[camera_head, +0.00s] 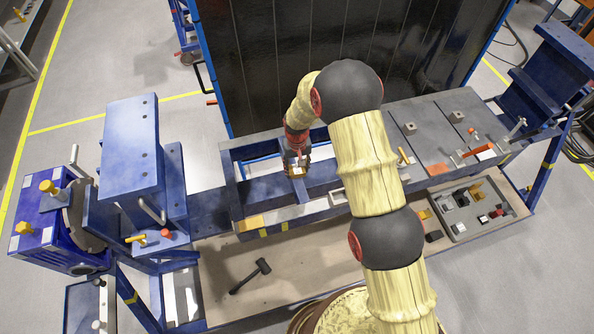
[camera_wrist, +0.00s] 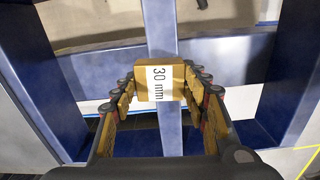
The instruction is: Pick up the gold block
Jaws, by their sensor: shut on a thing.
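The gold block (camera_wrist: 175,84) is between the fingertips of my gripper (camera_wrist: 160,88) in the wrist view. A white label on its face reads "30 mm". My gripper is shut on it, with a finger against each side. In the head view my gripper (camera_head: 297,165) points down over the blue frame of the jig, and the gold block (camera_head: 297,171) shows small at its tips. Blue beams lie behind the block in the wrist view. I cannot tell whether the block touches anything below it.
A black hammer (camera_head: 250,276) lies on the lower shelf. A grey tray (camera_head: 511,212) of small parts stands at the right. A blue upright block (camera_head: 133,150) rises left of the jig. A dark panel (camera_head: 350,60) stands behind. Grey plates (camera_head: 430,125) lie right of my arm.

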